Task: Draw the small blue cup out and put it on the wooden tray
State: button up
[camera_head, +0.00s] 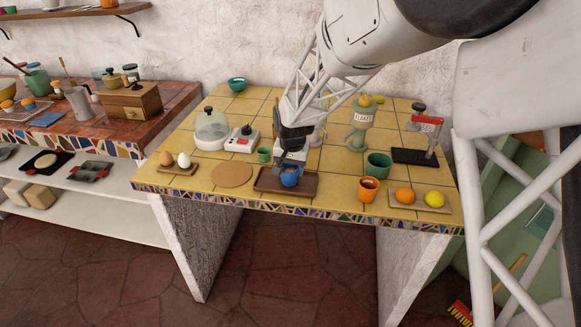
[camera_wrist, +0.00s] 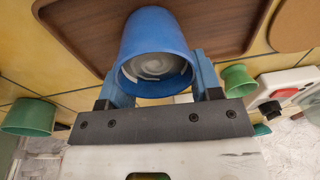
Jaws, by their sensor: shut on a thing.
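The small blue cup (camera_head: 290,177) is gripped in my gripper (camera_head: 291,163), over the wooden tray (camera_head: 266,182) at the counter's front edge. In the wrist view the blue cup (camera_wrist: 155,50) sits between the two blue fingers of my gripper (camera_wrist: 160,82), which are shut on it. Some pale swirl shows inside its open end. The wooden tray (camera_wrist: 85,22) lies behind the cup in that view, with a bare brown surface. Whether the cup's base touches the tray I cannot tell.
A round cork mat (camera_head: 231,174) lies left of the tray. A small green cup (camera_head: 264,155) stands behind it. An orange cup (camera_head: 368,189) and a larger green cup (camera_head: 378,164) stand to the right. A glass dome (camera_head: 211,128) and a white-and-red device (camera_head: 242,139) are behind left.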

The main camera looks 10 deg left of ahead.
jog(key=o, duration=1.4)
jog(key=shift+c, duration=0.2)
jog(key=shift+r, duration=0.1)
notch_tip(320, 180, up, 7)
dwell(0.3)
